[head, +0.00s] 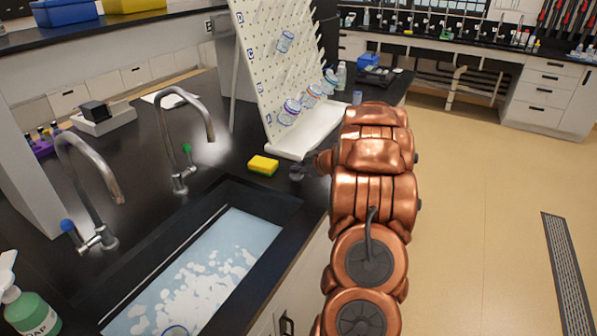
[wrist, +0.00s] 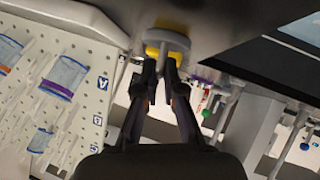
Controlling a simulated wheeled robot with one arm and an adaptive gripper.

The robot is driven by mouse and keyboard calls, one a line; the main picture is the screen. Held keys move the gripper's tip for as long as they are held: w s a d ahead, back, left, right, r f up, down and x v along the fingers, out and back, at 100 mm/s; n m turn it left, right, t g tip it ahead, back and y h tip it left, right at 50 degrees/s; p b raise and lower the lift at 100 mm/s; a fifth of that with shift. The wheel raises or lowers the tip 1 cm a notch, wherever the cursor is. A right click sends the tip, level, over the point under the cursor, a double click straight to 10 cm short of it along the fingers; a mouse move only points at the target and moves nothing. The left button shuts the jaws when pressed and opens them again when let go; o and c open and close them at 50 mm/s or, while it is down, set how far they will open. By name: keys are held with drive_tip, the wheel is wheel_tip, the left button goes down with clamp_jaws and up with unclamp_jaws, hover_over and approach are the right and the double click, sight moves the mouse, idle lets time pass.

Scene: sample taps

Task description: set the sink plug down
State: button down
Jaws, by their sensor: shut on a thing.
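The sink plug (wrist: 166,38) is a grey disc with a stem, seen just beyond my fingertips in the wrist view. My gripper (wrist: 161,66) is shut on its stem. In the head view the plug (head: 297,173) is small and dark, at the tip of my gripper (head: 311,166), over the black counter right of the sponge. My copper arm hides part of the gripper there. I cannot tell whether the plug touches the counter.
A yellow sponge (head: 263,165) lies just left of the plug. The sink (head: 228,262) holds foamy water in front. The pegboard drying rack (head: 283,75) with its white tray (head: 309,133) stands behind. Two taps (head: 186,125) rise at left. The counter's right edge is close.

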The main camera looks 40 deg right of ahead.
drive_tip(key=shift+f, duration=0.85)
drive_tip(key=c, duration=1.3)
unclamp_jaws()
drive_tip(key=shift+s+r, duration=0.1)
drive_tip(key=b+v, duration=0.2)
drive_tip(key=v, duration=0.9)
drive_tip(key=shift+s+r, duration=0.15)
drive_tip(key=shift+s, duration=0.25)
